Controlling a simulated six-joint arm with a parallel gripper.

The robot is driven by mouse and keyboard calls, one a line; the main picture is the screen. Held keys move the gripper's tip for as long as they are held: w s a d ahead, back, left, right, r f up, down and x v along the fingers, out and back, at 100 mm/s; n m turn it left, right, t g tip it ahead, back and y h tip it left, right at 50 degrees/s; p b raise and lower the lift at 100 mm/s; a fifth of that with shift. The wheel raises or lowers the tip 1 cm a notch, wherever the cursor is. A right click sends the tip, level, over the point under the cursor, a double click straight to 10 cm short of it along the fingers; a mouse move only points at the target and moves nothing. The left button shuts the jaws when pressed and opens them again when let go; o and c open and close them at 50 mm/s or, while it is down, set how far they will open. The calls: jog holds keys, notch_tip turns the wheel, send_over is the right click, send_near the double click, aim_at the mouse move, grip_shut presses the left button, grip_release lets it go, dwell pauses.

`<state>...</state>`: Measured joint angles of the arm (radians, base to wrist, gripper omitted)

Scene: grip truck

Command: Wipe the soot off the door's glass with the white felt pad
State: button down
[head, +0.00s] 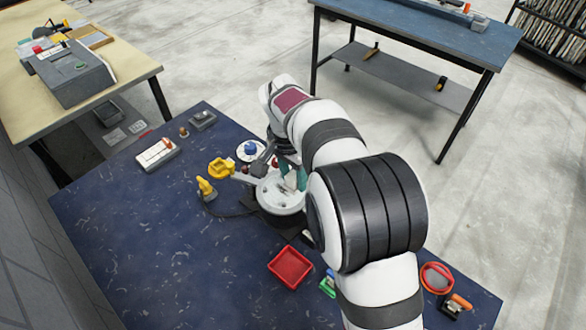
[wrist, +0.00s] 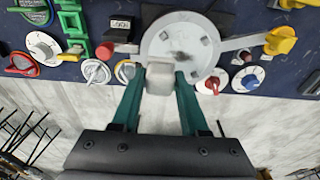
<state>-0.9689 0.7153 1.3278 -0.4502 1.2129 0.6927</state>
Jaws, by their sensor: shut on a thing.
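My gripper (wrist: 160,85) has teal fingers shut on a pale block, the white felt pad (wrist: 159,79). The pad is at the lower edge of a round grey-white door (wrist: 205,30) in the wrist view; I cannot tell whether it touches. A dark soot smudge (wrist: 179,55) marks the round face, just up and right of the pad. In the head view the round door (head: 279,198) lies under my gripper (head: 292,179), partly hidden by my arm. The pad is not clear there.
On the blue table (head: 180,260), a yellow part (head: 220,168) and another yellow piece (head: 205,188) stand left of the door. A red tray (head: 290,267) sits in front. A white panel (head: 157,154) lies at the back left. The table's left front is clear.

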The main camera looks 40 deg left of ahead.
aim_at(275, 182)
jog(key=shift+f, duration=1.6)
jog(key=shift+a+f, duration=0.45)
jog(key=shift+f, duration=0.3)
jog(key=shift+a, duration=2.7)
jog(key=shift+d, duration=3.15)
jog(key=shift+r, duration=4.2)
